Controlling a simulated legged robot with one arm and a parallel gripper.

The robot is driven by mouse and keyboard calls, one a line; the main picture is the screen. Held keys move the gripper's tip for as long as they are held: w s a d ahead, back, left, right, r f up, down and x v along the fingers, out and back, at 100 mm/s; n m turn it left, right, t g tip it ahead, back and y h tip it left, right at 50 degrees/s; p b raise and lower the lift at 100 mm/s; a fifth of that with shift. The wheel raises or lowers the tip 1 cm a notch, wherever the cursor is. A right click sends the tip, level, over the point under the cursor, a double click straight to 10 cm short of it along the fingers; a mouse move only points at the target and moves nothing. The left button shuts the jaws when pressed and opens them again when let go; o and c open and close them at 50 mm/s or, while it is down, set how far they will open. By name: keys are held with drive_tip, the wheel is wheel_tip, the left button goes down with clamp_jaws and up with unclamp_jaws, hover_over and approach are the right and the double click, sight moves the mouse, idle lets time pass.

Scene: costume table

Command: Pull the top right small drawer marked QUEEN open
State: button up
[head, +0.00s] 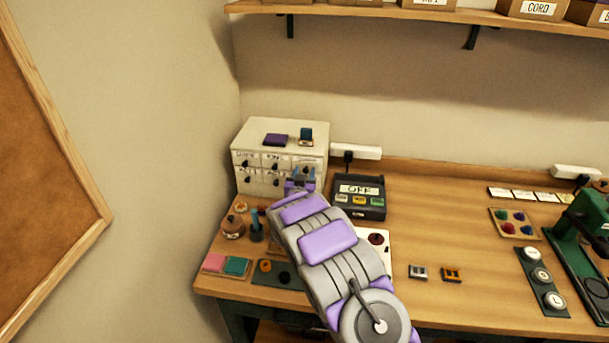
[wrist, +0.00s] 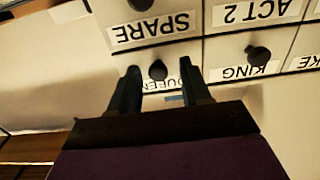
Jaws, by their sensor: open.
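The white drawer cabinet (head: 255,136) stands at the back left of the table, with labelled drawers and dark knobs. The QUEEN drawer (head: 312,161) is at the top right of its front and looks shut. The wrist view is upside down; there the QUEEN label (wrist: 187,76) is partly hidden behind a finger. The drawer's round dark knob (wrist: 158,69) shows between the fingertips. My gripper (wrist: 161,78) is open, one finger on each side of the knob; I cannot tell whether either touches it. In the head view my gripper (head: 300,182) is in front of the cabinet's right side.
The KING drawer (wrist: 263,72) and SPARE drawer (wrist: 156,29) adjoin QUEEN. A purple item (head: 276,140) and a small blue item (head: 306,134) lie on the cabinet. A dark box marked OFF (head: 360,192) stands close on the right. Small pots (head: 233,227) stand left of my arm.

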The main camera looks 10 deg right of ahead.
drive_tip(key=shift+w+d, duration=0.1)
drive_tip(key=shift+w, duration=0.05)
drive_tip(key=shift+c, duration=0.4)
clamp_jaws()
